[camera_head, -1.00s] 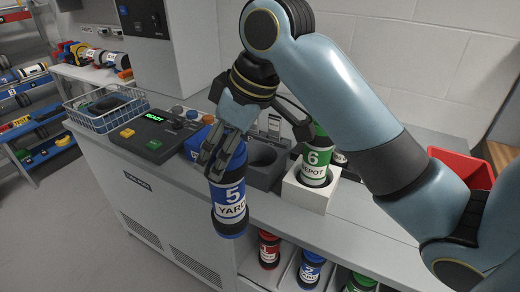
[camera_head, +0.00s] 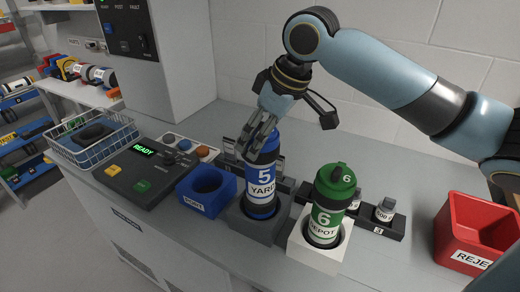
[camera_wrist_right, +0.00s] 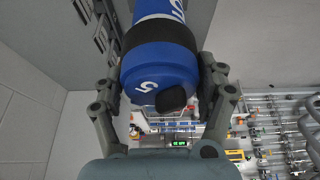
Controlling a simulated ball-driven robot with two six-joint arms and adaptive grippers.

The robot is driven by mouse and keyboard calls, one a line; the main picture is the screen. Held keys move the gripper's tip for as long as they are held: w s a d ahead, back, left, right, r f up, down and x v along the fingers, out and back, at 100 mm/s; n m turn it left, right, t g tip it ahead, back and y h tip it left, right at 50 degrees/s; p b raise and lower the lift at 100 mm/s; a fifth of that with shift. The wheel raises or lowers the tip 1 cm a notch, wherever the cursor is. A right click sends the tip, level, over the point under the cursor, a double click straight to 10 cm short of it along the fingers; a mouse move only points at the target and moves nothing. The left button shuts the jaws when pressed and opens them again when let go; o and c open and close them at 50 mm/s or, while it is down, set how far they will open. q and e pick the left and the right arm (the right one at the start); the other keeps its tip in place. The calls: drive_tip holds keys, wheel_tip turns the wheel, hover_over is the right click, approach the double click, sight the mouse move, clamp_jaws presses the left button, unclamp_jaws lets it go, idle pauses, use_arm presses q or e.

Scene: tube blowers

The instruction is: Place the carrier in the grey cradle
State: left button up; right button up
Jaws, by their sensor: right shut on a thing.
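The blue carrier (camera_head: 261,178), marked 5 and YARD, stands upright with its lower end in the grey cradle (camera_head: 249,229). How deep it sits is hidden by the cradle's front wall. My right gripper (camera_head: 262,140) is shut on the carrier near its top. In the right wrist view the two fingers grip either side of the carrier's blue cap (camera_wrist_right: 158,80). My left gripper is not in view.
A white cradle (camera_head: 312,255) holding a green carrier (camera_head: 333,195) marked 6 DEPOT stands close on the right. An empty blue cradle (camera_head: 194,199) is close on the left. A control panel (camera_head: 138,178) reads READY. A red reject bin (camera_head: 450,232) is at far right.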

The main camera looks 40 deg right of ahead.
sight(260, 176)
wheel_tip(260, 176, down, 4)
drive_tip(key=shift+w+d+f, duration=0.1)
drive_tip(key=shift+d+f, duration=0.05)
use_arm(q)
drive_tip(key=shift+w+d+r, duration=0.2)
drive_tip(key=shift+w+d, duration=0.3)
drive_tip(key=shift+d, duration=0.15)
use_arm(e)
drive_tip(key=shift+f, duration=0.25)
drive_tip(key=o, duration=1.7)
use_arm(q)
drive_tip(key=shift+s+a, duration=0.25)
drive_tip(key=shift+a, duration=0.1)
